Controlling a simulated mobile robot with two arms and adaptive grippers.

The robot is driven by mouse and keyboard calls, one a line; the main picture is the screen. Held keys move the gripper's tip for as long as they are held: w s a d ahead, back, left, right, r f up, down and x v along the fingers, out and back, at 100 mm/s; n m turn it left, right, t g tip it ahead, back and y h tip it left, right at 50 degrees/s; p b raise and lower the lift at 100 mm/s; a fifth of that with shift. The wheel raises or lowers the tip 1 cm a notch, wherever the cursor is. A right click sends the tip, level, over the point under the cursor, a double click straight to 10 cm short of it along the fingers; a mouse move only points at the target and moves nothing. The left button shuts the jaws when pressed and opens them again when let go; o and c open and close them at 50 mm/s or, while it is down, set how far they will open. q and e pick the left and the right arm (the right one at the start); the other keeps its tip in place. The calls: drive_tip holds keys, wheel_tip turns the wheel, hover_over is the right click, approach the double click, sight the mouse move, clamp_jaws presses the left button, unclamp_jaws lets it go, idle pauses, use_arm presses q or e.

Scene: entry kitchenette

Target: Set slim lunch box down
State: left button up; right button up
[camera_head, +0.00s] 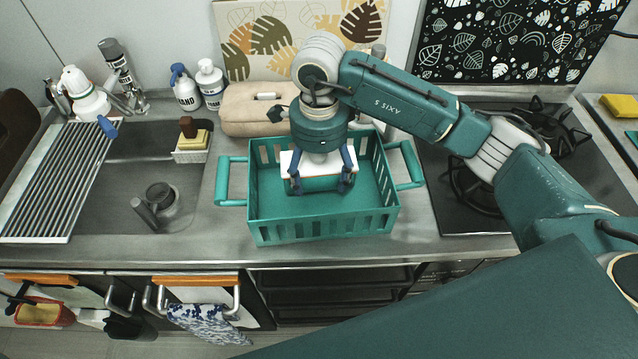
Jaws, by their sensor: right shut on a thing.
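The slim lunch box (313,184) has a teal body and a white lid. It is level and inside the teal slatted basket (285,228), near the basket's back and middle. My right gripper (320,187) comes down from above and is shut on the lunch box, with one dark blue finger on each side. The wrist hides part of the lid. I cannot tell whether the box touches the basket floor. My left gripper is not in view.
The basket stands on the counter between the sink (150,200) at left and the black gas hob (470,200) at right. A beige pouch (250,108) and bottles stand behind it. The basket floor is bare around the box. My right arm spans the hob.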

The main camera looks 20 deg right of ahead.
sight(319, 186)
drive_tip(key=shift+f, duration=0.3)
wheel_tip(319, 186, down, 3)
drive_tip(key=shift+f+p, duration=0.1)
drive_tip(key=shift+p, duration=0.35)
drive_tip(key=shift+f, duration=0.35)
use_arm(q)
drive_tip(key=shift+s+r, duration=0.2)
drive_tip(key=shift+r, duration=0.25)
use_arm(e)
drive_tip(key=o, duration=1.5)
drive_tip(key=shift+f, duration=0.2)
drive_tip(key=shift+c, duration=0.2)
drive_tip(key=o, duration=0.5)
drive_tip(key=shift+c, duration=0.2)
drive_tip(key=shift+r, duration=0.15)
